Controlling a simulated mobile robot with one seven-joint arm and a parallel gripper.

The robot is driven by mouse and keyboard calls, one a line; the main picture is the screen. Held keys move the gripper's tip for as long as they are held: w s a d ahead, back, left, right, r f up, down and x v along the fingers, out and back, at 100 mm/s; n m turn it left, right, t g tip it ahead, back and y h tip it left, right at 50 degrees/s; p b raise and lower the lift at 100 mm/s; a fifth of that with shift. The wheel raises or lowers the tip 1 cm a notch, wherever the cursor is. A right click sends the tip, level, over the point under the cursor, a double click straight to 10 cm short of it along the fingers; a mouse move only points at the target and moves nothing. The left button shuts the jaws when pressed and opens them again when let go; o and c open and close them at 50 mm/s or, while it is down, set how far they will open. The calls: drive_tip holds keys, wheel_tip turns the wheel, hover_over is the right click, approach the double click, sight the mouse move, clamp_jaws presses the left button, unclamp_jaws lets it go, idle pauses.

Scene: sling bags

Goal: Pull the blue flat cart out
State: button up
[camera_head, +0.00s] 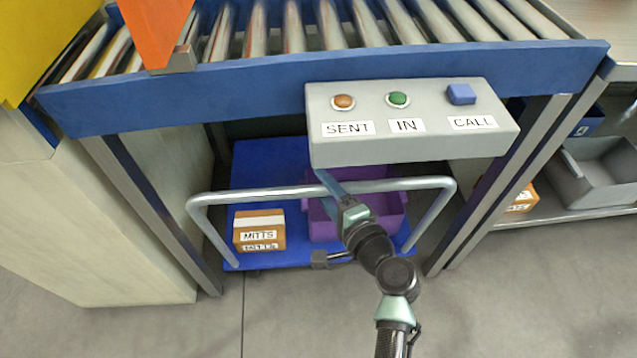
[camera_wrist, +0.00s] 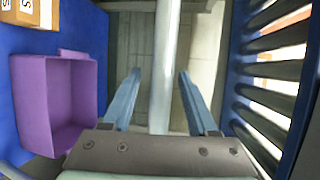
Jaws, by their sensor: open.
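The blue flat cart (camera_head: 255,165) stands on the floor under the roller conveyor. Its grey tube handle (camera_head: 250,193) rises at the front, with the top bar running across. My gripper (camera_head: 325,180) is at the middle of that bar. In the wrist view my gripper (camera_wrist: 159,76) is open, and the bar (camera_wrist: 163,65) runs between its two blue fingers with a gap visible on both sides. A purple bin (camera_head: 322,220) and a cardboard box labelled MITTS (camera_head: 259,230) ride on the deck. My arm hides part of the bin and the front edge.
A grey box (camera_head: 410,150) with SENT, IN and CALL buttons hangs just above the handle. Conveyor legs (camera_head: 150,210) (camera_head: 505,185) flank the cart. A shelf with a grey bin (camera_head: 605,170) stands right. The floor in front is clear.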

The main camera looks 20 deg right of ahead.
drive_tip(key=shift+x, duration=1.05)
clamp_jaws()
idle(0.7)
